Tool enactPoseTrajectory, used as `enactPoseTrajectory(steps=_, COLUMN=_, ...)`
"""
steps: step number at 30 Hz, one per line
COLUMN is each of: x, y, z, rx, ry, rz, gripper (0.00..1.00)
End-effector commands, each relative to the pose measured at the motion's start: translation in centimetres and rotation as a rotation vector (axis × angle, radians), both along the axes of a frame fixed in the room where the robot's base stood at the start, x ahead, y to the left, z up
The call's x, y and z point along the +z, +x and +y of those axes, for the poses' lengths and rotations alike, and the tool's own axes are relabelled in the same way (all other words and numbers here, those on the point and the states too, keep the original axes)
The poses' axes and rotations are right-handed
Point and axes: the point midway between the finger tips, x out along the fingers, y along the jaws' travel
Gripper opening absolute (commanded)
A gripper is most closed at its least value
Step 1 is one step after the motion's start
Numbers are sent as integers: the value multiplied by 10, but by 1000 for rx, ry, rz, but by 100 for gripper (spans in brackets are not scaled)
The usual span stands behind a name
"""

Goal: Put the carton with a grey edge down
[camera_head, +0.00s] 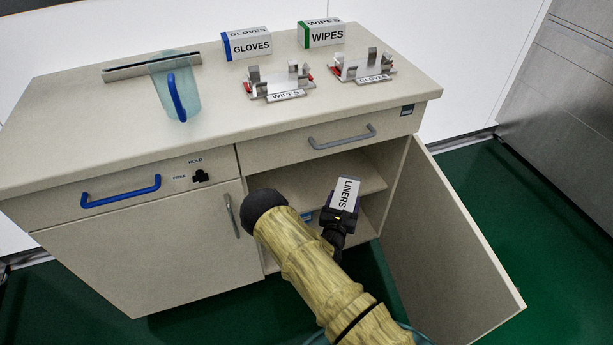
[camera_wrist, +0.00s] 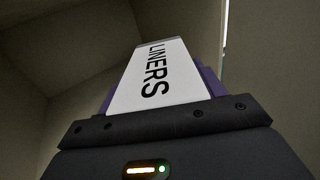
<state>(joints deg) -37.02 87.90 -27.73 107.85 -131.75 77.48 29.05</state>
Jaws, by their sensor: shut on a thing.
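The carton (camera_head: 346,191) is white with black LINERS lettering. It also shows in the wrist view (camera_wrist: 150,82), where a grey strip runs along its far edge. My gripper (camera_head: 340,209) is shut on the carton, with purple finger parts on both sides of it. The carton is held at the open right compartment of the cabinet (camera_head: 222,165), in front of the shelf (camera_head: 340,174). I cannot tell whether the carton touches any surface. The fingers and palm hide its near end.
The cabinet door (camera_head: 445,235) stands wide open at the right. A GLOVES carton (camera_head: 247,44), a WIPES carton (camera_head: 321,34), two labelled metal holders (camera_head: 278,82) (camera_head: 362,66) and a clear bluish jug (camera_head: 177,90) are on the top. My arm covers part of the compartment.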

Motion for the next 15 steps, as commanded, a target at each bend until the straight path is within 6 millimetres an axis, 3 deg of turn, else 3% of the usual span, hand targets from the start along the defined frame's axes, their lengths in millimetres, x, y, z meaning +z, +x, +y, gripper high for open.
enactPoseTrajectory(steps=1, x=-17, y=11, z=2, rx=-17, ry=6, rz=-7, gripper=32)
enactPoseTrajectory(steps=3, x=-26, y=24, z=2, rx=-41, ry=6, rz=-7, gripper=32)
enactPoseTrajectory(steps=15, x=-60, y=99, z=7, rx=-138, ry=5, rz=-8, gripper=32)
